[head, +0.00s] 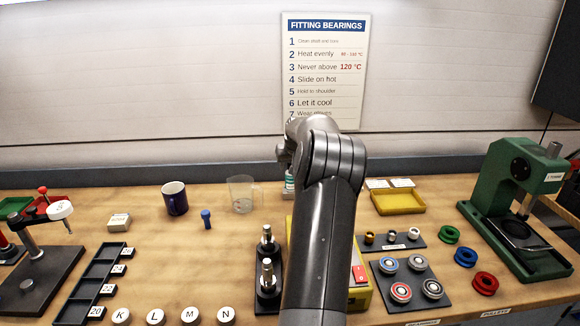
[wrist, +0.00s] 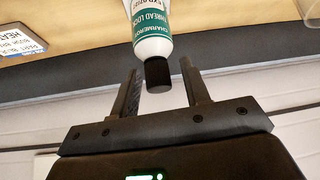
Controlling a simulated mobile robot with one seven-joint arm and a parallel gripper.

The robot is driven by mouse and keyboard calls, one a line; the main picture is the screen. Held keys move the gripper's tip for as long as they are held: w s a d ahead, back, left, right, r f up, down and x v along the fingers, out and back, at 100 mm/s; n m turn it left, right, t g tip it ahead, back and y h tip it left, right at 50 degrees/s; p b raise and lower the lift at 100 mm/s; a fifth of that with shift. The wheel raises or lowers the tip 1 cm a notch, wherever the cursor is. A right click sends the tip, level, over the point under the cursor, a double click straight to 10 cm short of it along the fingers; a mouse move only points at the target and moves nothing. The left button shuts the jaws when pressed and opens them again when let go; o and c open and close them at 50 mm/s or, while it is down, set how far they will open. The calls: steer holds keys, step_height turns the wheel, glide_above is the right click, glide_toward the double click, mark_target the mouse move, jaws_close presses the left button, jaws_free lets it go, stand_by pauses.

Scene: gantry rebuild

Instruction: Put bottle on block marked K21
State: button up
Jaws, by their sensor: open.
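The bottle is white with a green label reading thread lock and a black cap. In the wrist view, the bottle (wrist: 152,35) appears upside down at the top, its cap end between or just beyond the tips of my open gripper (wrist: 160,70). I see no grip on it. In the head view, only a sliver of the bottle (head: 289,182) shows left of my arm, which hides the rest and my gripper. I can read K21 on no block. A small cream block (head: 119,222) at left has a label too small to read.
A purple mug (head: 174,199), blue peg (head: 206,219) and clear beaker (head: 241,194) stand left of my arm. Further left is a numbered black rack (head: 98,275). Lettered discs (head: 155,316) lie in front. Bearings, a yellow tray (head: 398,200) and a green press (head: 520,200) are right.

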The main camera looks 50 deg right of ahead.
steer(key=v, duration=1.1)
steer(key=a+r+n+y, duration=0.1)
steer(key=a+r+n, duration=0.15)
steer(key=a, duration=1.35)
steer(key=a+r+n, duration=0.1)
steer(key=a+r, duration=0.3)
steer(key=a, duration=1.3)
steer(key=s+a+f+n+y, duration=0.1)
steer(key=s+a+f+n, duration=0.1)
steer(key=s+a, duration=0.9)
steer(key=s+a+f+n+y, duration=0.1)
steer(key=s+a+f, duration=0.4)
steer(key=s+a, duration=0.6)
steer(key=shift+a+f+n+y, duration=0.15)
steer(key=shift+a+n+y, duration=0.05)
steer(key=shift+n+y, duration=0.2)
steer(key=shift+s, duration=0.1)
